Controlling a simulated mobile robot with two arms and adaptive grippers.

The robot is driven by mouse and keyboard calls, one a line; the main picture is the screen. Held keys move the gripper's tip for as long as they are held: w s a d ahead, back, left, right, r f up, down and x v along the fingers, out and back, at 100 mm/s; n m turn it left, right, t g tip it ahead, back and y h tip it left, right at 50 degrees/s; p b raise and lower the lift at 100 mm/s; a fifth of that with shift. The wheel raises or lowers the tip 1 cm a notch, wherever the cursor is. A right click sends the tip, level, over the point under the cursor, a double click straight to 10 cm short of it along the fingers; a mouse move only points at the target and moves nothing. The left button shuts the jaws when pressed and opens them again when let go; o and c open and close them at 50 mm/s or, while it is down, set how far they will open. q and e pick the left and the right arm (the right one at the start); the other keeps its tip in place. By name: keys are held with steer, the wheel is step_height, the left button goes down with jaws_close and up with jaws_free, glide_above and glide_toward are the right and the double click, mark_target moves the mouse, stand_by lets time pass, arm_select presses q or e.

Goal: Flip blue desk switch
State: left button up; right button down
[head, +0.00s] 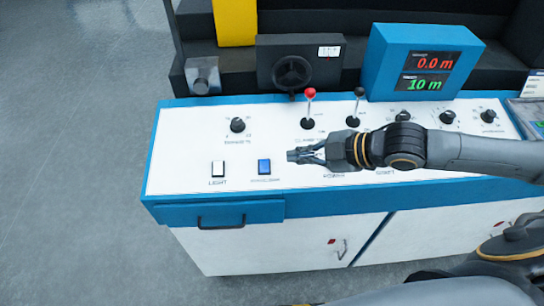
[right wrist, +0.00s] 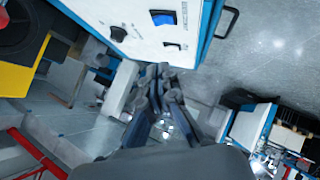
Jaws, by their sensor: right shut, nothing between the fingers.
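The blue desk switch (head: 264,166) is a small blue rocker in a dark frame near the front edge of the white desk top (head: 185,140). It also shows at the top of the right wrist view (right wrist: 163,18). My right gripper (head: 291,156) reaches in from the right, with its fingertips just right of the blue switch and apart from it. Its fingers are shut and empty; in the right wrist view the fingertips (right wrist: 161,72) are close together. The blue switch is unobstructed in both views. My left gripper is not in view.
A white LIGHT switch (head: 218,168) sits left of the blue one. A black knob (head: 237,125), a red-topped lever (head: 310,94) and a black lever (head: 358,94) stand behind. A blue display box (head: 385,70) is at the back. A drawer handle (head: 221,222) is below the front edge.

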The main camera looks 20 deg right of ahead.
mark_target(264, 166)
steer(key=p+x, duration=0.1)
steer(key=x, duration=0.7)
steer(key=shift+r, duration=0.15)
steer(key=w+f, duration=0.1)
steer(key=f+p, duration=0.1)
steer(key=shift+w+d+f, duration=0.3)
steer(key=shift+w+d, duration=0.05)
steer(key=shift+w, duration=0.05)
steer(key=shift+w+f, duration=0.2)
steer(key=shift+f, duration=0.2)
